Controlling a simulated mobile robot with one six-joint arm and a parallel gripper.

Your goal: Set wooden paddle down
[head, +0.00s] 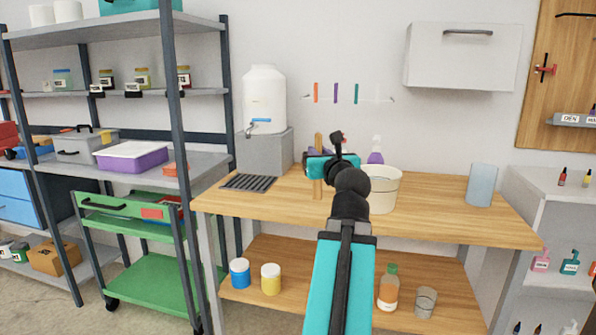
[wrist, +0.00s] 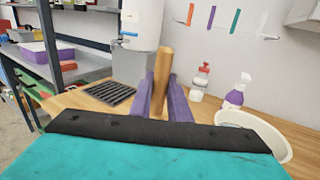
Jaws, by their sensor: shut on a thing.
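The wooden paddle (head: 317,183) stands upright above the wooden bench (head: 446,222), left of the white bucket (head: 384,190). In the wrist view the paddle (wrist: 162,82) stands between the two purple fingers of my gripper (wrist: 166,98), which is shut on it. In the head view my gripper (head: 317,168) is partly hidden by my arm. The paddle's lower end shows close to the bench top in the head view; I cannot tell whether it touches.
A dark drain grate (head: 249,183) lies at the bench's left, below a white water dispenser (head: 264,98). A bluish cylinder (head: 481,185) stands at the right. The bench front and the stretch right of the bucket are clear.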

